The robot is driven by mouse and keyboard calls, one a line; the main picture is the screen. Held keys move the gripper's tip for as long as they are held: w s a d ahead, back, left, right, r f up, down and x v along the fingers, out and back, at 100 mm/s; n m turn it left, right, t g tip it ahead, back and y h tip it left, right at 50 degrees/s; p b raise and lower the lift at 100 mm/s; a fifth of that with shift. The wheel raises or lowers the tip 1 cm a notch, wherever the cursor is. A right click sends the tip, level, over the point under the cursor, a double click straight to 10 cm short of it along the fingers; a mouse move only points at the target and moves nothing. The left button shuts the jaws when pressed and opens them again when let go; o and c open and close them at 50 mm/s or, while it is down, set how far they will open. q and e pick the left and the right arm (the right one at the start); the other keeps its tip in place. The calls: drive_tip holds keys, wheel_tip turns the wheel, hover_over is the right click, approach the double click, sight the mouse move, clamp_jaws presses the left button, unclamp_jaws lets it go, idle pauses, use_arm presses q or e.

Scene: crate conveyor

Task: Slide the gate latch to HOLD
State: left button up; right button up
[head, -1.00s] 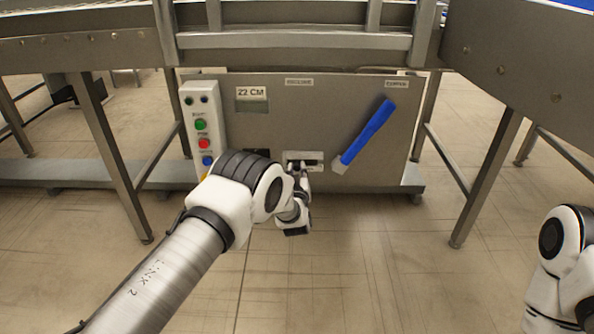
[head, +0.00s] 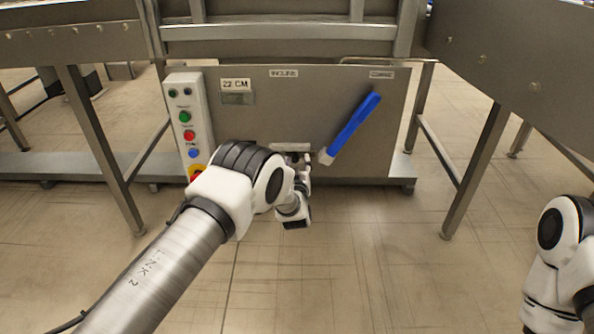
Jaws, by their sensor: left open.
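The gate latch seems to be the small white plate with a dark slot (head: 291,147) low on the grey panel. My left gripper (head: 303,163) is open in front of it, at the plate's right end. The gripper and wrist hide part of the plate, so I cannot read its markings, tell the latch's position, or see whether the fingers touch it. A blue lever (head: 353,127) slants up to the right, just right of the plate. My right arm shows at the lower right edge, with its gripper out of view.
A button box (head: 188,120) with green, red and blue buttons stands at the panel's left. A 22 CM label (head: 236,85) sits above a small display. Conveyor legs (head: 474,170) flank the panel. The floor in front (head: 380,260) is clear.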

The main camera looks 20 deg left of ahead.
use_arm(q)
drive_tip(key=v, duration=1.1)
drive_tip(key=shift+s, duration=0.2)
drive_tip(key=shift+d, duration=0.1)
